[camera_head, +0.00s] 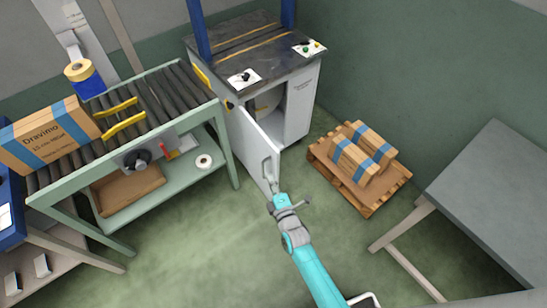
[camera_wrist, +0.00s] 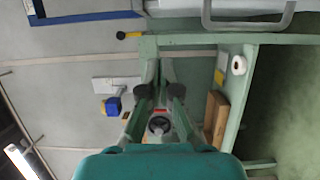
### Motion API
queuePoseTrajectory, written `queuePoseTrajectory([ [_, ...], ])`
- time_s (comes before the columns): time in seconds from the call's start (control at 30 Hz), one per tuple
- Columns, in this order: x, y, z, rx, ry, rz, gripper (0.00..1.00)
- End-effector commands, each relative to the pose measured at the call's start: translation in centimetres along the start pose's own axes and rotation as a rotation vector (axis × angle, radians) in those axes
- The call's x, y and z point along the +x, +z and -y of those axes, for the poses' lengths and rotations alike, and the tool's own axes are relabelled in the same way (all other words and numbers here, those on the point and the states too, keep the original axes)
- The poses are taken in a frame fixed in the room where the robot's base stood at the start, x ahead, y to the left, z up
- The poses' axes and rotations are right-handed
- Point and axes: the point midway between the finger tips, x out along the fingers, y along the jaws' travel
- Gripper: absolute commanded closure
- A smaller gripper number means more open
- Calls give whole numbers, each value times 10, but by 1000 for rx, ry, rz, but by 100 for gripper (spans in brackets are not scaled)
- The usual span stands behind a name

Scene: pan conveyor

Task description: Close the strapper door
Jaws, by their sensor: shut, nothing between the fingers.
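The strapper (camera_head: 300,105) stands at the back centre with a dark top. Its white door (camera_head: 252,145) hangs open toward me, showing the dark inside with a pale roll. A handle (camera_head: 266,168) is on the door near its free edge. My gripper (camera_head: 272,188) is shut and empty, at the lower free end of the door, close to the handle; I cannot tell whether it touches. In the wrist view, my gripper (camera_wrist: 160,90) points at the conveyor side, and the door (camera_wrist: 222,8) with its handle (camera_wrist: 250,24) shows along the top edge.
A green-framed roller conveyor (camera_head: 180,88) with a Dravimo carton (camera_head: 45,137) stands left of the door. A pallet (camera_head: 372,205) with two strapped boxes lies to the right. A grey table (camera_head: 490,200) stands at the far right. Floor between is clear.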

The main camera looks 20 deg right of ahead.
Motion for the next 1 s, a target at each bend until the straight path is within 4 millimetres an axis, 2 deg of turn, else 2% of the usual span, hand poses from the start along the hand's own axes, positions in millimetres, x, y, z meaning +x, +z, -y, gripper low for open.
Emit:
queuePoseTrajectory([
  [0.47, 84, 0, -1, 1, 1, 1, 100],
  [0.8, 88, 29, 0, 1, 0, 3, 100],
  [1.0, 90, 37, 0, 1, 0, 1, 100],
])
